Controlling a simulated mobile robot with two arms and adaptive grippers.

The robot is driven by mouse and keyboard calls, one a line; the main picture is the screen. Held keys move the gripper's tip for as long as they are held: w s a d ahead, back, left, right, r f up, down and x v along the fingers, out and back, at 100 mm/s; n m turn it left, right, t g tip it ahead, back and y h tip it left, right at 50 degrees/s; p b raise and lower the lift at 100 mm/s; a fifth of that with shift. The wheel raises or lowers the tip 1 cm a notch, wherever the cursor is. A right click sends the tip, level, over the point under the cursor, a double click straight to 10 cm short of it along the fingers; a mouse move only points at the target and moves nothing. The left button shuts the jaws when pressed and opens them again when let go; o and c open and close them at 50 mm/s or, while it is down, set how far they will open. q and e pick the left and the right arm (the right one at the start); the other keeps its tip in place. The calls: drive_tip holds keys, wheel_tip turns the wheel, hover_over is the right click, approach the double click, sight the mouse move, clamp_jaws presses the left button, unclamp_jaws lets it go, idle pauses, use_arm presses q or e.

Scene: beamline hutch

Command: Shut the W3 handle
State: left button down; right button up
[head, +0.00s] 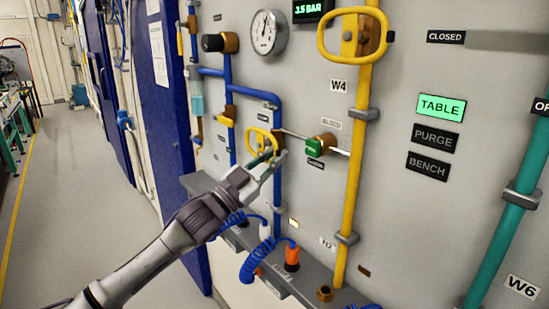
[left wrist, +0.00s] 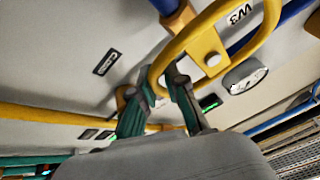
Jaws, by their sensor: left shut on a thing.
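The W3 handle (head: 251,147) is a yellow oval ring on a blue pipe, low in the middle of the panel in the head view. In the left wrist view the W3 handle (left wrist: 207,45) is large, with a "W3" label (left wrist: 239,13) beside it. My left gripper (head: 276,158) reaches it from below. In the left wrist view my left gripper (left wrist: 160,85) has its green-padded fingers on either side of the ring's rim, shut on it. The fingers hide part of the ring in the head view. My right gripper is not in view.
A larger yellow oval handle (head: 354,34) on a yellow pipe is up to the right, above the W4 label (head: 339,86). A green-handled valve (head: 315,147) sits just right of W3. A grey ledge (head: 322,291) with blue coiled hoses (head: 257,262) runs below. Open floor (head: 75,170) lies left.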

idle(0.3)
use_arm(q)
drive_tip(key=c, duration=1.2)
unclamp_jaws()
drive_tip(key=v, duration=1.2)
drive_tip(key=shift+r, duration=0.1)
